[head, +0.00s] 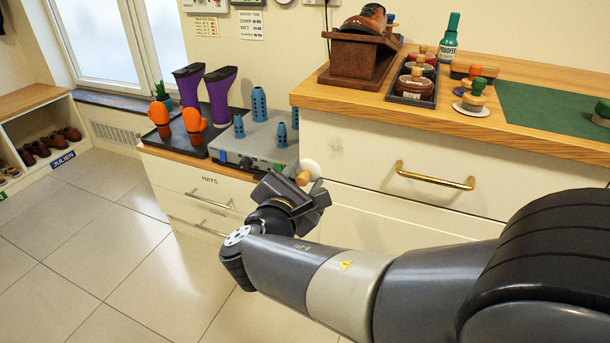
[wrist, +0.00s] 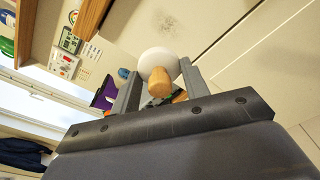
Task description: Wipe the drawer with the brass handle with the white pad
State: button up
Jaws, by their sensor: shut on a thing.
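The drawer with the brass handle (head: 370,190) is shut, a cream front under the wooden counter; its brass handle (head: 435,177) is a horizontal bar. A faint grey smudge (head: 336,148) marks the upper left of this front, and it also shows in the wrist view (wrist: 165,22). My gripper (head: 304,184) is shut on the wooden knob (wrist: 159,84) of the white pad (wrist: 158,60). The round pad (head: 313,167) is near the drawer's left edge, below and left of the smudge. I cannot tell whether it touches the front.
The counter (head: 400,112) holds a shoe stand, a tray of polish tins, a green bottle, other knobbed pads and a green mat (head: 550,115). A lower cabinet (head: 180,178) at left holds a grey boot dryer (head: 255,140) and orange gloves. The tiled floor at left is clear.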

aim_at(341, 152)
jog(key=shift+w, duration=0.1)
jog(key=b+x, duration=0.1)
jog(key=x, duration=0.3)
jog(key=shift+w+d, duration=0.1)
jog(key=shift+d, duration=0.15)
jog(key=shift+x, duration=1.25)
jog(key=shift+b+x, duration=0.3)
jog(key=shift+x, duration=0.7)
jog(key=shift+d+r, duration=0.15)
jog(key=shift+r, duration=0.1)
jog(key=shift+s+d+b, duration=0.25)
jog(key=shift+d, duration=0.35)
jog(key=shift+s+d+b, duration=0.2)
jog(key=shift+s+d, duration=0.1)
jog(key=shift+d, duration=0.35)
jog(key=shift+s+d+b, duration=0.25)
jog(key=shift+d, duration=0.35)
jog(key=shift+f, duration=0.1)
jog(key=shift+w, duration=0.1)
jog(key=shift+a, duration=0.1)
